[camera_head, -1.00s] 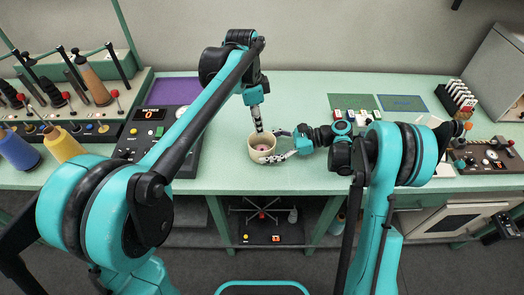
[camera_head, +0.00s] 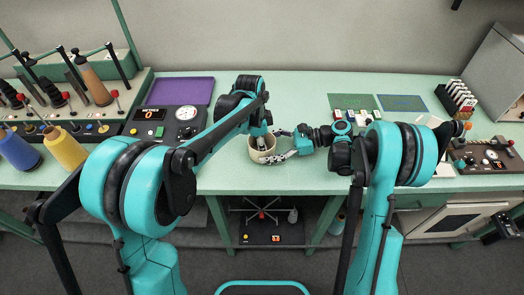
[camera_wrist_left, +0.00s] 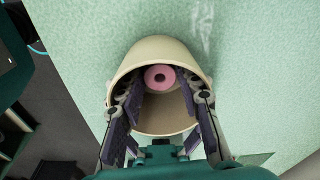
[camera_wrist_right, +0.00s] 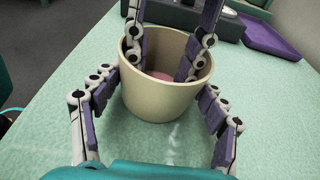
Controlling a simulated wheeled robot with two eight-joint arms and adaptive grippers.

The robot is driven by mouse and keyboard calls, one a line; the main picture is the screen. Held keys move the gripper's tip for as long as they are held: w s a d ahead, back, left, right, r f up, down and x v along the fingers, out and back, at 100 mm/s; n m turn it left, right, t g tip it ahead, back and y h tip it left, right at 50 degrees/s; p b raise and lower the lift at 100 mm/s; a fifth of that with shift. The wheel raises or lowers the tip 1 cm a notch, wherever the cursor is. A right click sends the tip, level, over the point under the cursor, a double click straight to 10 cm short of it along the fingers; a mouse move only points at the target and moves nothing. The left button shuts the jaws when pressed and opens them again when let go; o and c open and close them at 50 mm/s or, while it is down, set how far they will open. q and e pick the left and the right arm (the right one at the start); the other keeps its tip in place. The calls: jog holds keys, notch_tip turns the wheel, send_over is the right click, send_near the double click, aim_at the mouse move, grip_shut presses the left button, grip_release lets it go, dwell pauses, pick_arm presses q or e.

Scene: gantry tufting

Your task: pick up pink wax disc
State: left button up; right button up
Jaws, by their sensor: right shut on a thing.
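The pink wax disc (camera_wrist_left: 159,77), a ring with a dark centre, lies in the bottom of a cream cup (camera_wrist_right: 165,103). It is partly visible in the right wrist view (camera_wrist_right: 160,76); in the head view my left arm hides it. My left gripper (camera_wrist_right: 167,65) points down into the cup from above, its fingers apart, one on each side of the disc, with a gap to it. My right gripper (camera_head: 276,146) holds the cup (camera_head: 257,158) from the right, with fingers around its outer wall. The cup stands upright on the green bench.
A black METRES panel (camera_head: 160,131) stands left of the cup, with a purple tray (camera_head: 180,90) behind it. Thread cones (camera_head: 64,147) stand at the far left. Small cards (camera_head: 350,115) and a control box (camera_head: 490,158) are at the right. The bench (camera_head: 290,95) behind the cup is clear.

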pick_arm(q)
jog(key=shift+c, duration=0.6)
jog(key=c, duration=0.3)
jog(key=shift+c, duration=0.2)
jog(key=shift+r, duration=0.1)
pick_arm(e)
jog(key=o, duration=1)
jog(key=shift+c, duration=0.2)
pick_arm(q)
notch_tip(320, 180, up, 10)
